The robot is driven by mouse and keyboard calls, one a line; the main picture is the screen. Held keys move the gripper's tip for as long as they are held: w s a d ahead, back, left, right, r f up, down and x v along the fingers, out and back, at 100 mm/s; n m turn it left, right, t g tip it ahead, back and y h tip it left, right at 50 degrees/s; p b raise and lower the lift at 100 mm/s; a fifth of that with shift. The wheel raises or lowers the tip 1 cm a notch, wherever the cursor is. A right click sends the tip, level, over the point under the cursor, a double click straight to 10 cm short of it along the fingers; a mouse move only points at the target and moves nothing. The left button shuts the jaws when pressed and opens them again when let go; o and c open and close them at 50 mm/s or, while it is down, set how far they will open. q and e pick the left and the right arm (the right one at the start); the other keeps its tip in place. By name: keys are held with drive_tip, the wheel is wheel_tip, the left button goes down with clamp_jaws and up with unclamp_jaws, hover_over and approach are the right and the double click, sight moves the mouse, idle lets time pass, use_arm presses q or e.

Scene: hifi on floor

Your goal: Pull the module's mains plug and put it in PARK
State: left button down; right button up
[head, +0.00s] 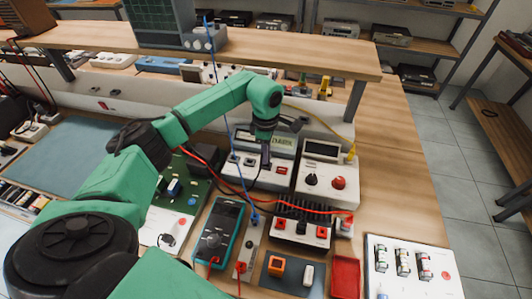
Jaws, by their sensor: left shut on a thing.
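My left arm reaches in from the left over the bench. My left gripper (265,146) points down at a white unit with a small display (256,176) and is shut on a narrow dark piece, which I take to be the mains plug (265,158). The jaws hide most of it, and I cannot tell whether it is still seated in the unit. A place marked PARK cannot be read at this size. My right gripper is not in view.
A white unit with a red knob (324,174) stands just right of the gripper. A black-finned unit (303,222) with red leads, a teal multimeter (219,232) and a red tray (345,277) are nearer. A blue cable hangs close to the wrist. Bare wood lies at right.

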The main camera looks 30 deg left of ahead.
use_arm(q)
drive_tip(key=shift+f+b, duration=0.75)
drive_tip(key=shift+f, duration=0.2)
idle(0.9)
idle(0.3)
drive_tip(key=c, duration=0.7)
unclamp_jaws()
drive_tip(key=shift+o, duration=0.2)
wheel_tip(320, 180, up, 20)
drive_tip(key=p, duration=0.2)
drive_tip(key=shift+f, duration=0.2)
